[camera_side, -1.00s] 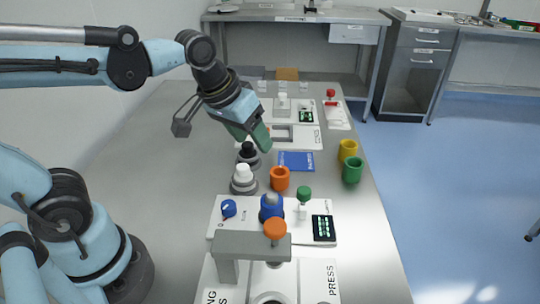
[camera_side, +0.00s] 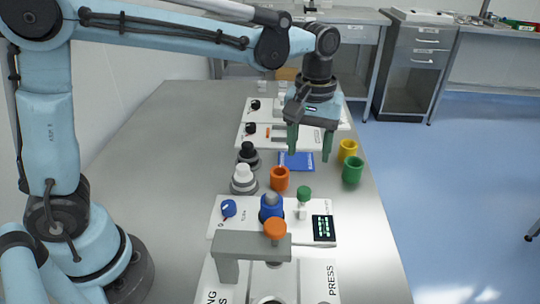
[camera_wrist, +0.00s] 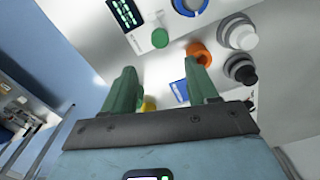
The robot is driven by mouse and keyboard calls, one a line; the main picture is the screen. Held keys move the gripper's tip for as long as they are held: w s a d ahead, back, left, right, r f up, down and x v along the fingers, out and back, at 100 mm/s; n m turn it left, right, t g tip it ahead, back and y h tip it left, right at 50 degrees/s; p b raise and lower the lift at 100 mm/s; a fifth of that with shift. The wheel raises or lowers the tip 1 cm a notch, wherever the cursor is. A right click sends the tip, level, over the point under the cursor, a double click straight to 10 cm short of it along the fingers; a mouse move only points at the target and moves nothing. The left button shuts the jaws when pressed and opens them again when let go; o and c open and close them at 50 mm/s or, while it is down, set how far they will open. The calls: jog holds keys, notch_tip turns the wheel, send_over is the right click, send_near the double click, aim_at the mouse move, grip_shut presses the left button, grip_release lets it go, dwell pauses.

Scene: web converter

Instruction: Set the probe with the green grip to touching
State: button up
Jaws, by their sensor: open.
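The probe with the green grip (camera_side: 304,193) stands upright on a white panel, left of a dark display with green marks (camera_side: 323,228). A pale stem shows below its grip. I cannot tell whether its tip touches anything. The green grip also shows in the wrist view (camera_wrist: 159,38), ahead of my fingers, with the display (camera_wrist: 126,12) beside it. My gripper (camera_side: 309,154) points down beyond the probe, above the area of a blue booklet (camera_side: 297,161). Its green fingers (camera_wrist: 163,82) are apart and nothing is between them.
An orange cup (camera_side: 280,178), a green cup (camera_side: 352,170) and a yellow cup (camera_side: 347,149) stand near the probe. A blue knob (camera_side: 271,206) and a grey press frame (camera_side: 250,244) with an orange knob are nearer the camera. White (camera_side: 243,180) and black (camera_side: 247,154) knobs stand left.

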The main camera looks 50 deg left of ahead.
aim_at(305, 189)
notch_tip(305, 189, down, 10)
jog(key=shift+f, duration=0.15)
dwell(0.3)
grip_shut()
dwell(0.4)
